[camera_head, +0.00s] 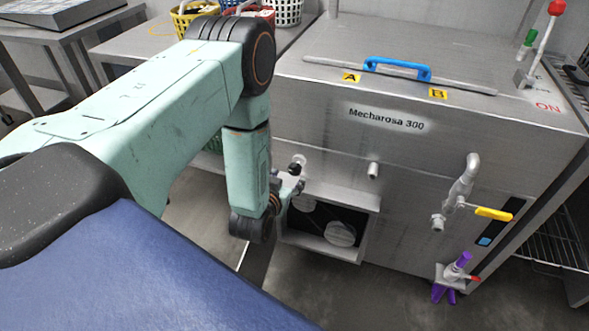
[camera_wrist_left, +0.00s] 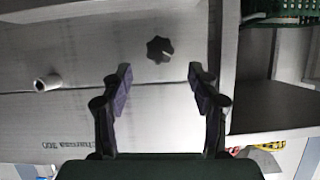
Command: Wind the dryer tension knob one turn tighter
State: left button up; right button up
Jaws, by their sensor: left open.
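The dryer tension knob appears to be the dark, lobed knob (camera_wrist_left: 159,48) on the grey front panel in the left wrist view. A small dark knob (camera_head: 297,164) also shows on the machine's front in the head view, just above my left gripper (camera_head: 292,189). In the wrist view my left gripper (camera_wrist_left: 160,84) is open and empty, its purple-padded fingers apart. The knob lies beyond the fingertips, roughly centred between them, and is not gripped. The arm partly hides the gripper in the head view. My right gripper is not in view.
The steel machine (camera_head: 330,105) has a blue handle (camera_head: 397,68) on top and an open bay (camera_head: 330,222) below the knob. A grey stub (camera_wrist_left: 47,82) projects nearby. A yellow-handled tap (camera_head: 493,214) is at right. Baskets (camera_head: 194,16) stand behind.

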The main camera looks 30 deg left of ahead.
aim_at(294, 171)
pick_arm(q)
jog(key=b+x, duration=0.3)
jog(key=x, duration=0.4)
jog(key=shift+w+a+f, duration=0.1)
jog(key=shift+w+f, duration=0.1)
jog(key=shift+w, duration=0.1)
jog(key=shift+m, duration=0.3)
jog(key=c, duration=1.2)
